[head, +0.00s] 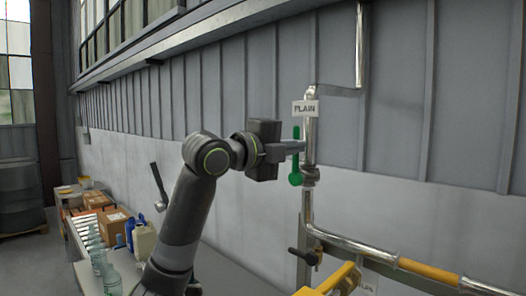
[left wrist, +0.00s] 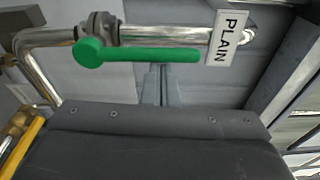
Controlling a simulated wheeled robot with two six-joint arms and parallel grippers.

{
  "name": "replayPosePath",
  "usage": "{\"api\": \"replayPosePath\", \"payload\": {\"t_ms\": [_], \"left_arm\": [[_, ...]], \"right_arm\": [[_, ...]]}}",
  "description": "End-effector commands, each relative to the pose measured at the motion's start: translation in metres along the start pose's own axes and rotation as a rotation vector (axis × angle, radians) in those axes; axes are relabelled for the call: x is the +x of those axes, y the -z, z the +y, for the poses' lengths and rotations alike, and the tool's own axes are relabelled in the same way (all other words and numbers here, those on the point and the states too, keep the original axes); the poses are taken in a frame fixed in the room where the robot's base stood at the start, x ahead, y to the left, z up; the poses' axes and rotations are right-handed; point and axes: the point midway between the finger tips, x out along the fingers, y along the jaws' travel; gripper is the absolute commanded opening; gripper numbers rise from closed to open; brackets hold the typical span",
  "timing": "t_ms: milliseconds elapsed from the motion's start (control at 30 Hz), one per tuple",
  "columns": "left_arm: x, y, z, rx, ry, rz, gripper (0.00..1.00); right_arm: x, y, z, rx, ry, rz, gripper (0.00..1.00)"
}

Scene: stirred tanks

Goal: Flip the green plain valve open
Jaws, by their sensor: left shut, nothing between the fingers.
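The green valve handle (head: 296,163) stands upright alongside the silver vertical pipe, below the white PLAIN sign (head: 305,108). In the left wrist view the green handle (left wrist: 140,54) lies along the pipe, its thick rounded end at the left and its other end near the PLAIN sign (left wrist: 226,38). My left gripper (head: 300,147) is shut and empty, at the height of the upper half of the handle. In the left wrist view its fingertips (left wrist: 163,72) are right beside the middle of the handle. I cannot tell whether they touch it.
A black-handled valve (head: 302,256) and yellow pipe (head: 428,271) are below the green one. A grey panelled wall (head: 235,95) stands close behind. At lower left are cardboard boxes (head: 112,222), a cream jug (head: 144,240) and glass bottles (head: 94,245).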

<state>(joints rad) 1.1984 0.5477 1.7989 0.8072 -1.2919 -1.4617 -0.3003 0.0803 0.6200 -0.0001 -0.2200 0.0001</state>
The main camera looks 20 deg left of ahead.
Motion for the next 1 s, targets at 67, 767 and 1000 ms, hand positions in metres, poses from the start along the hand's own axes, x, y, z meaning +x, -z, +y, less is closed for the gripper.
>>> {"api": "replayPosePath", "payload": {"t_ms": [67, 767, 1000], "left_arm": [[-0.011, -0.001, 0.003, 0.006, 0.003, -0.004, 0.0], [-0.129, -0.001, 0.003, 0.005, 0.001, -0.006, 0.0], [-0.156, 0.0, 0.002, 0.005, 0.001, -0.004, 0.0]], "right_arm": [[0.008, -0.001, -0.001, 0.0, 0.0, 0.0, 0.36], [0.058, -0.006, -0.005, 0.0, 0.0, 0.001, 0.36], [0.068, -0.007, -0.006, 0.0, 0.0, 0.001, 0.36]]}}
